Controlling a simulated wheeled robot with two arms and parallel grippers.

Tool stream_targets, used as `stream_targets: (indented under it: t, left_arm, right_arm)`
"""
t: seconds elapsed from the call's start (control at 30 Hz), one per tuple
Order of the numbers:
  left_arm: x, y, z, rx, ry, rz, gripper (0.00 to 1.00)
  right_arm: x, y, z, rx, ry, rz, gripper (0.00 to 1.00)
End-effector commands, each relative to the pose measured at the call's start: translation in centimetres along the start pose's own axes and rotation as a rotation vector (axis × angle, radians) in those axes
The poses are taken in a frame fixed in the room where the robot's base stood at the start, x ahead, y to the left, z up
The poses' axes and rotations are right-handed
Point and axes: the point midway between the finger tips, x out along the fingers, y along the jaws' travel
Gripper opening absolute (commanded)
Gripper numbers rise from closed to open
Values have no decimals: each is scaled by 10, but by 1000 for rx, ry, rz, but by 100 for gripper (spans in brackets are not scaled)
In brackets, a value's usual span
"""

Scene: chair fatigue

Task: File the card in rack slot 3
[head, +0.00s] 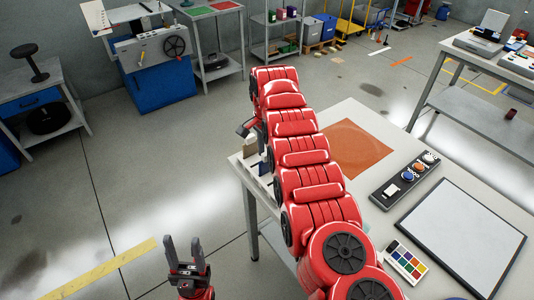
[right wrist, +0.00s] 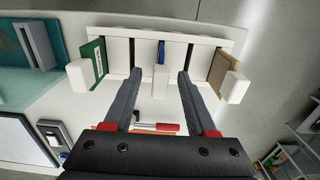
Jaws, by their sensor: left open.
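A white rack (right wrist: 160,80) with upright dividers fills the top middle of the right wrist view. It holds a green item (right wrist: 94,64) at the left, a narrow blue item (right wrist: 161,52) in the middle and a tan item (right wrist: 222,70) at the right. I cannot tell which, if any, is the card. My right gripper (right wrist: 159,75) is open in front of the rack's middle, with nothing visibly held. In the head view my right arm mostly hides the rack (head: 262,179). My left gripper (head: 187,246) is open and empty, low and left of the table.
The grey table (head: 455,190) carries an orange mat (head: 357,148), a control box (head: 405,180), a white board (head: 463,232) and a colour chart (head: 406,262). A blue cabinet (head: 160,85) and shelves stand at the back.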

Motion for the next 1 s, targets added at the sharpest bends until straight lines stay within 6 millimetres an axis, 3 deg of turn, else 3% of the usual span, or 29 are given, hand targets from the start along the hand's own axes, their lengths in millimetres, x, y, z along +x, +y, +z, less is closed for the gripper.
stream_targets:
  t: [0.37,0.63,0.67,0.7,1.0]
  left_arm:
    - [-3,0,0,0,0,0,50]
    - [-4,0,1,0,0,0,50]
    - [0,0,0,0,0,0,50]
    - [19,-1,-3,0,-1,0,50]
    - [79,-4,-13,0,0,0,50]
  right_arm:
    - [-8,0,0,-1,-1,-1,57]
    - [-58,0,-3,3,2,-2,57]
    - [-66,1,-2,2,2,0,57]
    - [-85,1,-2,1,0,2,57]
    - [-146,0,0,0,0,1,57]
